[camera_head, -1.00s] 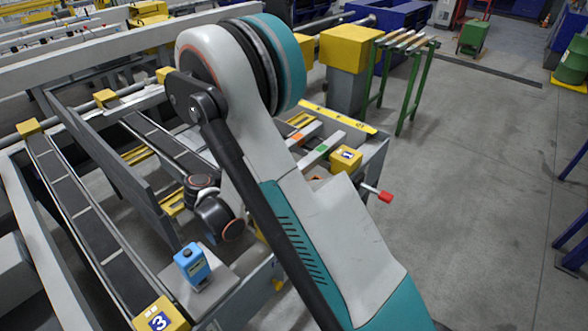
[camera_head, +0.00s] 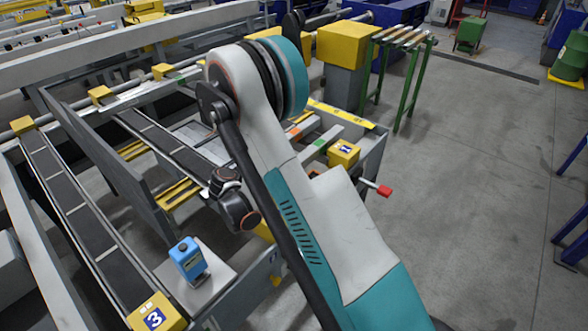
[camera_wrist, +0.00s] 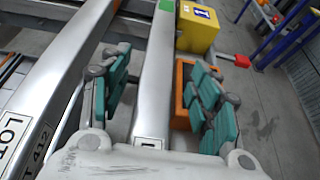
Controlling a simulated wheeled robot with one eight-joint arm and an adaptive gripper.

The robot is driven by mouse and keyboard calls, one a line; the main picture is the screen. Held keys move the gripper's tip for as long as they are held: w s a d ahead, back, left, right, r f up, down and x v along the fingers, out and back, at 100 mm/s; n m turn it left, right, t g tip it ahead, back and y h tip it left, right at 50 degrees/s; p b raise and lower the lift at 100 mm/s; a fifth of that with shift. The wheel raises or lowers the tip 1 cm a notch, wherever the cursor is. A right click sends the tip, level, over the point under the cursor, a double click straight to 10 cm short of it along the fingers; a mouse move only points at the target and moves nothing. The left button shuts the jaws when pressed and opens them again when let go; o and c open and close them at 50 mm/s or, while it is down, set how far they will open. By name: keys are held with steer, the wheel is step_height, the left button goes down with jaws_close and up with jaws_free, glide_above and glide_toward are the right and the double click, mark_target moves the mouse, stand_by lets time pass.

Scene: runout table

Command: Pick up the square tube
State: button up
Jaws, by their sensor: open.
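A silver square tube (camera_wrist: 155,80) with a green mark runs lengthwise up the wrist view, between the two teal-padded fingers of my gripper (camera_wrist: 158,92). The gripper is open, with a gap on both sides of the tube. I cannot tell how far down the fingers reach beside it. A second silver tube (camera_wrist: 68,75) with printed characters lies to the left, outside the fingers. In the head view the green-marked tube (camera_head: 331,136) shows beyond my arm. My gripper is hidden behind the arm there.
A yellow block (camera_wrist: 197,27) with a blue label and a red knob (camera_wrist: 243,60) stand right of the tube. An orange part (camera_wrist: 181,96) lies close by the right finger. A blue device (camera_head: 188,258) stands on a plate at the front. Open floor lies right.

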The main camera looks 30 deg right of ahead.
steer(key=b+x, duration=0.1)
steer(key=x, duration=0.3)
steer(key=shift+w+d+f+b, duration=0.1)
steer(key=shift+w+d+b, duration=0.05)
steer(key=shift+d+b, duration=0.2)
steer(key=shift+c, duration=0.6)
jaws_close()
